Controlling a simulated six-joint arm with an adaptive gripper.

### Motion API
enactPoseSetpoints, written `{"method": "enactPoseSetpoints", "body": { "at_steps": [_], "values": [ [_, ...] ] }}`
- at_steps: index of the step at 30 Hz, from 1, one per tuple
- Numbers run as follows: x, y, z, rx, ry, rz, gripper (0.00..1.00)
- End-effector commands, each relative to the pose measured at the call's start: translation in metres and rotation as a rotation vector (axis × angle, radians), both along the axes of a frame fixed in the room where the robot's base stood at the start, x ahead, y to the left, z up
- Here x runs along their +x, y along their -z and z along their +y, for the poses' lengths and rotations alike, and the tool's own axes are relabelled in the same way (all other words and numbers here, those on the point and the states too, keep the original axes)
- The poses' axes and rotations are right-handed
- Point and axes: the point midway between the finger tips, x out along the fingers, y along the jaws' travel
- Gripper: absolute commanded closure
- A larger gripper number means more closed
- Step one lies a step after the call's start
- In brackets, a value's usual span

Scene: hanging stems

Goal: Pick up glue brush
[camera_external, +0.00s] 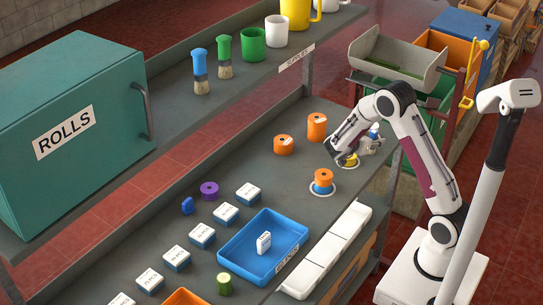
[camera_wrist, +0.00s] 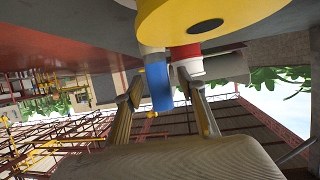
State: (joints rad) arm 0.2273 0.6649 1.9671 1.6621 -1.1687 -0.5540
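My gripper (camera_external: 371,145) is low over the right end of the bench, beside a yellow roll (camera_external: 349,161). In the wrist view its two fingers (camera_wrist: 160,90) are apart, with a blue cylinder (camera_wrist: 157,86) between them and gaps at its sides. A small blue-topped white item (camera_external: 375,130) shows by the gripper in the external view; I cannot tell whether it is the glue brush. Two brushes, one blue-handled (camera_external: 199,63) and one green-handled (camera_external: 224,49), stand bristles down on the upper shelf.
The yellow roll (camera_wrist: 205,20) and a red-and-white item (camera_wrist: 187,54) are close to my fingers. A blue tray (camera_external: 232,259) and several white-and-blue boxes (camera_external: 226,213) lie leftward.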

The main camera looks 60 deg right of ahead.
Motion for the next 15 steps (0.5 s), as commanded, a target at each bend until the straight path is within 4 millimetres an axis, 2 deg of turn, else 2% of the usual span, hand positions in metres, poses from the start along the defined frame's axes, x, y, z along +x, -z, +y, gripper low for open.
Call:
{"method": "enactPoseSetpoints", "body": {
  "at_steps": [1, 5, 6, 15],
  "values": [
    [0.0000, 0.0000, 0.0001, 0.000, 0.000, 0.000, 0.63],
    [0.0000, 0.0000, 0.0001, 0.000, 0.000, 0.000, 0.97],
    [0.0000, 0.0000, 0.0001, 0.000, 0.000, 0.000, 1.00],
    [0.0000, -0.0004, 0.0000, 0.000, 0.000, 0.000, 1.00]
  ]
}}
